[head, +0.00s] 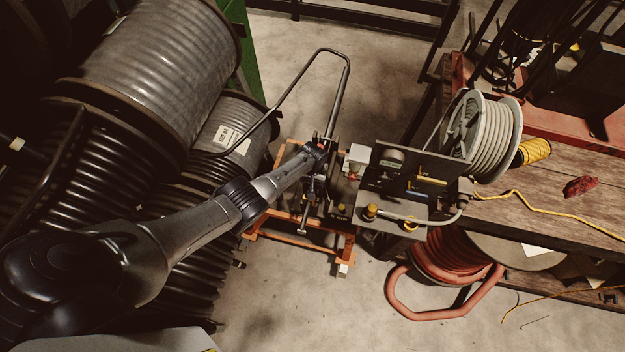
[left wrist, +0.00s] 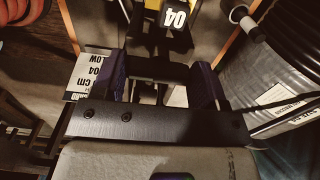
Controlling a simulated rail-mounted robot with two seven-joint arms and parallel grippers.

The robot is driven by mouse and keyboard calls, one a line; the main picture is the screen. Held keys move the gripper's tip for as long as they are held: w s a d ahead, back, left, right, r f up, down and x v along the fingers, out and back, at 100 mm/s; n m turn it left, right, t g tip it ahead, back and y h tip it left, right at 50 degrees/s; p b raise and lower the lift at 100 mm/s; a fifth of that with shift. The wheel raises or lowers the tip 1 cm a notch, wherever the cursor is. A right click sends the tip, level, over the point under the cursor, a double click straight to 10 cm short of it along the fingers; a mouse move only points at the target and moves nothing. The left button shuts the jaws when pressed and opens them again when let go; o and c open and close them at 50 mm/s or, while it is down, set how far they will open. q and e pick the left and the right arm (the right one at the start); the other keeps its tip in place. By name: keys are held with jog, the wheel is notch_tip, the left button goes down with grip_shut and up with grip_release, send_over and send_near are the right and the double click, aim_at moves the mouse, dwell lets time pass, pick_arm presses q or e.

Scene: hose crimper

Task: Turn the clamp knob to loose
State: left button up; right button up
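The hose crimper stands on an orange frame (head: 262,236) in the middle of the head view. My left gripper (head: 318,153) is over its upper part, beside the long bent handle (head: 341,95). In the left wrist view my left gripper (left wrist: 160,85) has its two fingers apart, with dark machine parts between and beyond them. I cannot tell whether the fingers touch these parts. I cannot pick out the clamp knob with certainty; my gripper and arm hide part of the crimper. My right gripper is in neither view.
A dark panel (head: 377,184) with gauges and brass fittings stands right of the crimper. Large cable drums (head: 165,55) crowd the left. A wooden bench (head: 575,205) with a hose reel (head: 492,135) is at the right. A red hose coil (head: 440,260) lies below it.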

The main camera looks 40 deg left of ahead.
pick_arm(q)
jog(key=shift+o, duration=1.4)
jog(key=shift+w+a+r, duration=0.15)
jog(key=shift+w+r, duration=0.1)
jog(key=shift+w, duration=0.2)
jog(key=shift+o, duration=0.8)
jog(key=shift+s, duration=0.15)
jog(key=shift+s+f, duration=0.1)
jog(key=shift+f, duration=0.05)
jog(key=shift+r, duration=0.3)
notch_tip(320, 180, up, 5)
jog(key=p, duration=0.3)
jog(key=shift+r, duration=0.2)
notch_tip(320, 180, up, 8)
jog(key=p, duration=0.1)
jog(key=shift+p, duration=0.3)
jog(key=shift+f, duration=0.1)
